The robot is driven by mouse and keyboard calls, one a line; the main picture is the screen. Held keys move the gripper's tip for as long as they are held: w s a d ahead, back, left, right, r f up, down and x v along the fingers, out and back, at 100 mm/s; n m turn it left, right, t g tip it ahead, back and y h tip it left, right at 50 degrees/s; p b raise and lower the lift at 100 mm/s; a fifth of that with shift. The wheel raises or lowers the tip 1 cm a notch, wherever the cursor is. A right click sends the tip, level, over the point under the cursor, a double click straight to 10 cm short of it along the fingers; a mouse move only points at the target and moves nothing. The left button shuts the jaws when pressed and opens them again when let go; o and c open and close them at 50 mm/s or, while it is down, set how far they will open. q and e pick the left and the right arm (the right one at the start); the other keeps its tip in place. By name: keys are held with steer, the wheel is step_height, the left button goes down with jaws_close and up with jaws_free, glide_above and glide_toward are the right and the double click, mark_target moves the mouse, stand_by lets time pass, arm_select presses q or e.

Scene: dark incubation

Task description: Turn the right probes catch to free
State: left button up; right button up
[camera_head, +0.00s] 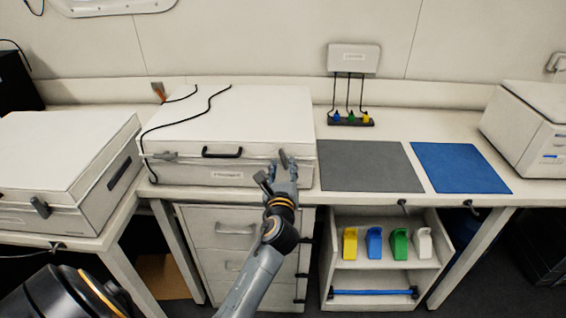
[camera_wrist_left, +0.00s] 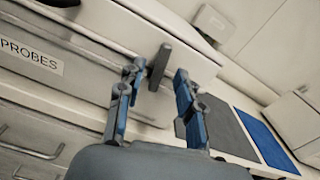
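The probes box (camera_head: 235,125) is a white case with a closed lid on the bench. Its front shows a PROBES label (camera_wrist_left: 30,52) in the left wrist view. The right catch (camera_wrist_left: 159,66) is a grey lever on its front, near the right end; it also shows in the head view (camera_head: 283,157), partly hidden by my gripper. My left gripper (camera_wrist_left: 156,78) is open, with one finger on each side of the catch. I cannot tell whether a finger touches it. The gripper also shows in the head view (camera_head: 285,168). My right gripper is not in view.
The box has a black handle (camera_head: 222,152) and a left catch (camera_head: 164,155). A black cable lies over its lid. Another white case (camera_head: 62,160) stands at left. A grey mat (camera_head: 368,166) and blue mat (camera_head: 460,168) lie flat to the right.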

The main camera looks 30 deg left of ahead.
arm_select(q)
steer(key=shift+w+a, duration=0.35)
steer(key=shift+w, duration=0.15)
steer(key=c, duration=0.7)
jaws_close()
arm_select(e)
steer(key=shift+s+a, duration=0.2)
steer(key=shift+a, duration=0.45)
